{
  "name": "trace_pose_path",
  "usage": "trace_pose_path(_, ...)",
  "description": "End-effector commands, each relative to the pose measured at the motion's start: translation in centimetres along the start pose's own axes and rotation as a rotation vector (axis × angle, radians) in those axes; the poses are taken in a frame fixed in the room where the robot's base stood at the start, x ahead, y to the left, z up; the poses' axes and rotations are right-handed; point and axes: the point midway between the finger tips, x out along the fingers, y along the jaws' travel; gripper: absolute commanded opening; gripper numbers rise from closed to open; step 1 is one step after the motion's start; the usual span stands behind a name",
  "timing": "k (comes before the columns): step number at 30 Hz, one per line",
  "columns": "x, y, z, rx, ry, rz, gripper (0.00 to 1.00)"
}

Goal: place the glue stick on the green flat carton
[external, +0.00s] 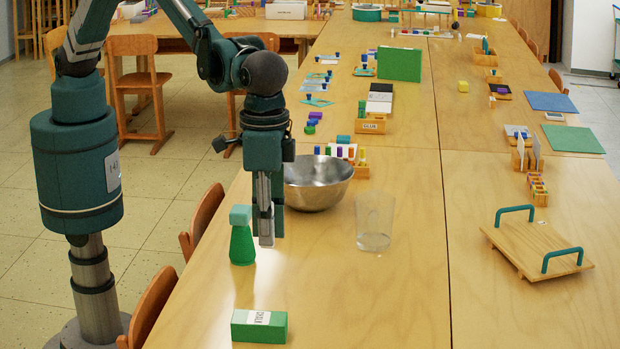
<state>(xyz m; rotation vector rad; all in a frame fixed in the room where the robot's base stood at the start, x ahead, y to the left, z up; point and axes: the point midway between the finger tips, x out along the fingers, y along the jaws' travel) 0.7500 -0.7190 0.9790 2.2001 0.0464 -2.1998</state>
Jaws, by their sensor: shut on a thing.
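My gripper (268,226) points down over the near left part of the long table. Its fingers are shut on a slim, pale thing, likely the glue stick (266,232), mostly hidden by the fingers. I cannot tell whether its lower end touches the table. A green box with a white label (259,326), likely the green flat carton, lies on the table at the front, nearer the camera than my gripper. Its top is clear apart from the label.
A green bottle with a teal cap (241,244) stands close left of my fingers. A steel bowl (318,187) is behind them, and a clear cup (374,222) is to the right. A wooden tray with teal handles (530,245) lies farther right. The front middle of the table is bare.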

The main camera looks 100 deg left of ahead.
Motion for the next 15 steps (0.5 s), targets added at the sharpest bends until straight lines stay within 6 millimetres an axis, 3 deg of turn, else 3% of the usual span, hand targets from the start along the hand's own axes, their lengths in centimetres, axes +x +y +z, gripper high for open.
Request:
trace_pose_path(5,0.2,2.3,2.2,0.048,0.0,0.0,0.03)
trace_pose_path(9,2.6,2.1,1.9,0.044,0.0,0.0,0.03)
trace_pose_path(15,4.7,2.0,1.9,0.043,0.0,0.0,0.03)
